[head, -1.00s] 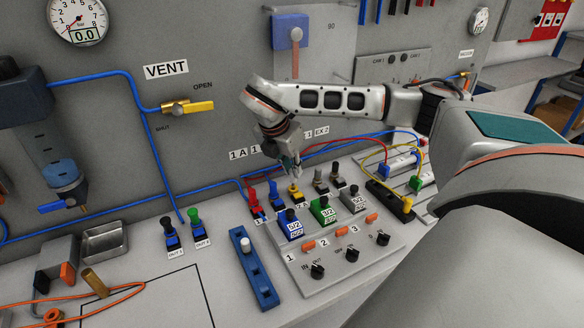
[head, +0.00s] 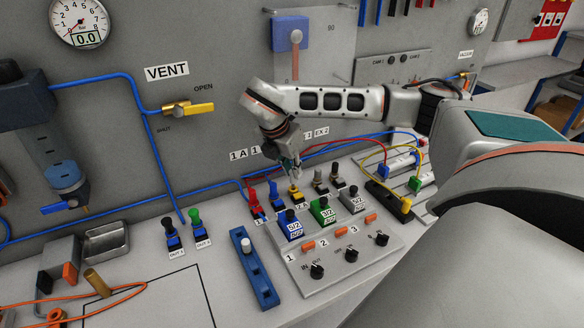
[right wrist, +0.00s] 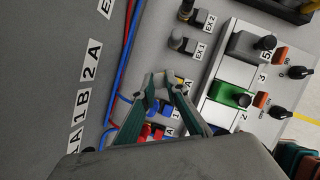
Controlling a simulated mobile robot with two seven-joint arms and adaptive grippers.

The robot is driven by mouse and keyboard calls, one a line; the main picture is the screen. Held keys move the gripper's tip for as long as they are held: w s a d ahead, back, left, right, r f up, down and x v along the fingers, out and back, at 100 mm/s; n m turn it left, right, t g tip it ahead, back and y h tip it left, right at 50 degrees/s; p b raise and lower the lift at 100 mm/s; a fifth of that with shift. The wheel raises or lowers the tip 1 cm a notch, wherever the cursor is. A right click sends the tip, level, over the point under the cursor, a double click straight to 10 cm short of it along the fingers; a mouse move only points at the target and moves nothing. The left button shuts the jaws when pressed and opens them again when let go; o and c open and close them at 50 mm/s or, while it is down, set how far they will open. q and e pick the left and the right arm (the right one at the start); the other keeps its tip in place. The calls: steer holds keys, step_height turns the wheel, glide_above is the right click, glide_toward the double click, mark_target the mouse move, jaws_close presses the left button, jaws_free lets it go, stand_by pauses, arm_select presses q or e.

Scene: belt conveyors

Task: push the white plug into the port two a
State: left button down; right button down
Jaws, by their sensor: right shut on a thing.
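My right gripper (head: 293,180) is shut above the yellow fitting (head: 295,192), which sits by the 2 A label (head: 302,206) on the bench panel. In the right wrist view its two green-grey fingers (right wrist: 162,82) converge on a small pale thing, which looks like the white plug (right wrist: 159,80); the tips mostly hide it. The yellow fitting shows just beside the tips in that view (right wrist: 180,81). I cannot tell whether the plug touches the port. My left gripper is not in view.
Red (head: 254,207) and blue (head: 275,198) fittings stand left of it, grey ones (head: 320,181) right. The valve panel (head: 330,265) lies in front. A blue rack (head: 262,285) holds an upright white-topped piece (head: 246,246). Blue and red hoses run behind.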

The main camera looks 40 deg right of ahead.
steer(key=shift+f, duration=0.4)
steer(key=shift+f, duration=0.15)
stand_by(0.8)
steer(key=shift+f, duration=0.7)
stand_by(1.5)
steer(key=c, duration=1.6)
jaws_free()
steer(key=shift+o, duration=0.2)
steer(key=shift+r, duration=0.1)
step_height(320, 180, up, 5)
steer(key=p, duration=0.4)
steer(key=shift+f, duration=0.2)
steer(key=shift+r, duration=1.15)
